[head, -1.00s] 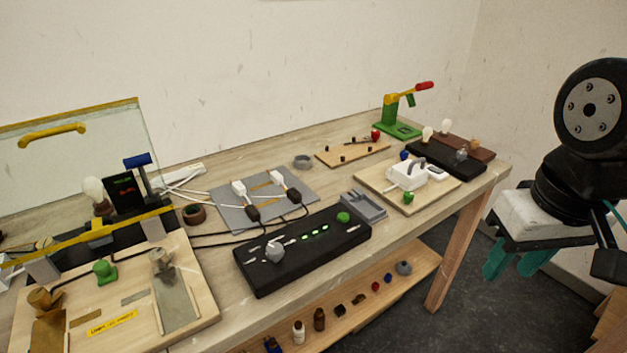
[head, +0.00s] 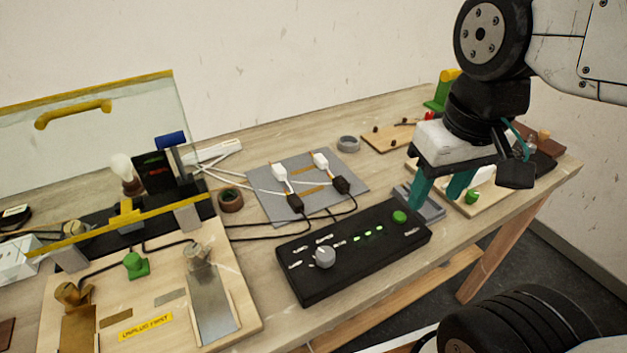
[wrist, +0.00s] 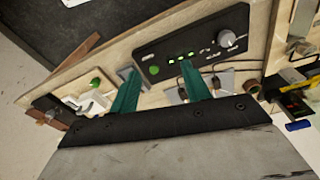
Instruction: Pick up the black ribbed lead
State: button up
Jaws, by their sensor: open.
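Two black plugs on black leads lie on a grey mat (head: 262,203), each end to end with a white plug. One black plug (head: 295,204) is nearer the front left, the other black plug (head: 341,185) is to its right. I cannot tell at this size which is ribbed. Their cords run left behind the black control box (head: 350,262). In the wrist view the fingers (wrist: 161,68) are apart, partly hiding the mat.
A clear panel with a yellow handle (head: 75,113) stands at the left, behind a wooden board with clamps (head: 240,318). A brown tape roll (head: 230,199) and a grey ring (head: 348,144) flank the mat. A board with a green knob (head: 472,197) lies at right.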

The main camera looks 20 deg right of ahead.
jog(key=w+a+f+n, duration=0.2)
jog(key=w+f, duration=0.1)
jog(key=w, duration=1.2)
jog(key=g, duration=0.1)
send_near(341, 181)
jog(key=shift+w+d+f+n, duration=0.1)
jog(key=shift+d+f+n, duration=0.2)
jog(key=shift+d, duration=0.15)
jog(key=shift+w+f, duration=0.2)
jog(key=shift+f, duration=0.05)
jog(key=f, duration=0.7)
jog(key=shift+s+a+f, duration=0.15)
jog(key=shift+a+f, duration=0.2)
jog(key=shift+a, duration=0.05)
grip_shut()
